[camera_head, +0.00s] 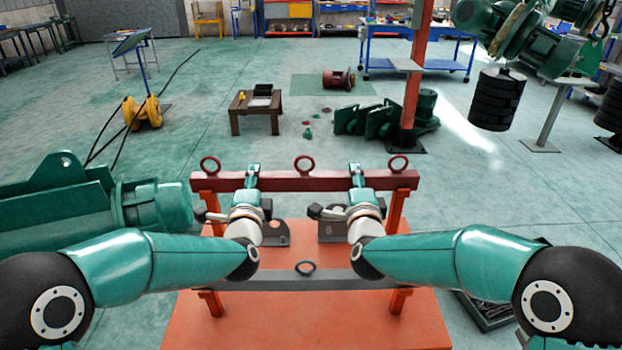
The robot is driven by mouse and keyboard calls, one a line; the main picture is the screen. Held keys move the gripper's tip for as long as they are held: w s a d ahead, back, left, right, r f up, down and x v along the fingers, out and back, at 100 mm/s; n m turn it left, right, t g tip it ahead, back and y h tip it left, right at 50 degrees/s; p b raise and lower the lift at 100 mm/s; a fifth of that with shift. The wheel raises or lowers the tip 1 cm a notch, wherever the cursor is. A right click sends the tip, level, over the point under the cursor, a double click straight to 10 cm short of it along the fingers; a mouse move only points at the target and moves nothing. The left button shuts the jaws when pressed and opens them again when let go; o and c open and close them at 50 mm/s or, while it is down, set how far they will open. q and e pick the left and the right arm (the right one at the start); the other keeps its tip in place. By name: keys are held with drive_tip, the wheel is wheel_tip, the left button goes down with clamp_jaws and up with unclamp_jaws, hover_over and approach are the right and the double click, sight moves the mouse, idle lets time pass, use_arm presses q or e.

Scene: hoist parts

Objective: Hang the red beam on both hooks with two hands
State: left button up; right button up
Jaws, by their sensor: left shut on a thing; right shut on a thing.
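The red beam (280,184) lies level across the far side of the orange table, with three ring eyes on its top edge: left (210,173), middle (304,157) and right (398,156). My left gripper (253,178) is shut on the beam between the left and middle rings. My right gripper (357,177) is shut on it between the middle and right rings. Orange posts (395,212) stand under the beam ends; I cannot tell whether the beam touches them. I cannot make out a pair of hooks above the beam.
A grey bar (290,282) with one ring crosses the orange table (310,330) nearer me. Dark brackets (276,238) lie near my wrists. A teal hoist (548,50) hangs at upper right, beside an orange column (413,90). A teal machine (60,205) stands at left.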

use_arm(q)
drive_tip(key=shift+f, duration=0.15)
use_arm(e)
drive_tip(key=shift+f, duration=0.15)
